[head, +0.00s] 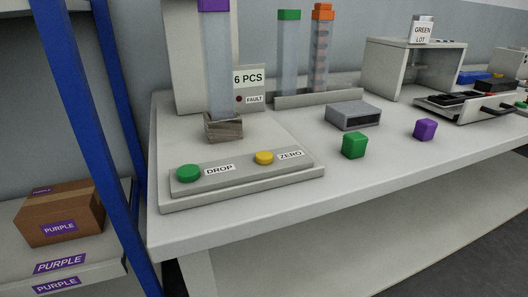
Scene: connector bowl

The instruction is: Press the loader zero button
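The loader zero button is a yellow round button (264,158) with a ZERO label (290,155), on the sloped grey panel (240,174) at the front of the loader. A green DROP button (188,173) sits to its left on the same panel. Neither of my grippers is in view.
Green (355,145) and purple (425,130) blocks and a grey open-ended box (353,115) stand right of the panel. Green-capped (288,55) and orange-capped (321,55) tubes stand behind. A blue shelf post (95,140) and a cardboard box (60,212) are at left.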

